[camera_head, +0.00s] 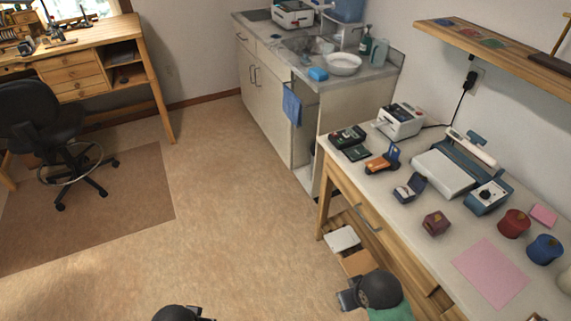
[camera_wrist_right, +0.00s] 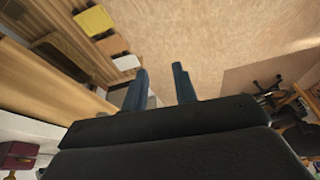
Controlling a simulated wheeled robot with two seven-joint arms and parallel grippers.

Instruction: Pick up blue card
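I cannot single out the blue card for sure. A small upright blue piece (camera_head: 393,155) stands beside an orange item (camera_head: 376,165) on the right-hand worktable (camera_head: 400,230). A flat blue piece (camera_head: 443,22) lies on the wall shelf (camera_head: 500,55), too small to identify. My right gripper (camera_head: 347,299) is low beside the worktable's front, away from both. In the right wrist view its two fingers (camera_wrist_right: 161,82) are apart with nothing between them. Only a dark part of my left arm (camera_head: 175,313) shows at the bottom edge; its fingers cannot be made out.
The worktable holds a navy open box (camera_head: 408,187), a maroon box (camera_head: 436,222), a scale-like device (camera_head: 447,172), a pink sheet (camera_head: 491,273) and red and blue jars. Boxes (camera_head: 342,238) sit below its front. Open floor (camera_head: 230,210) lies left; a chair (camera_head: 45,125) stands farther off.

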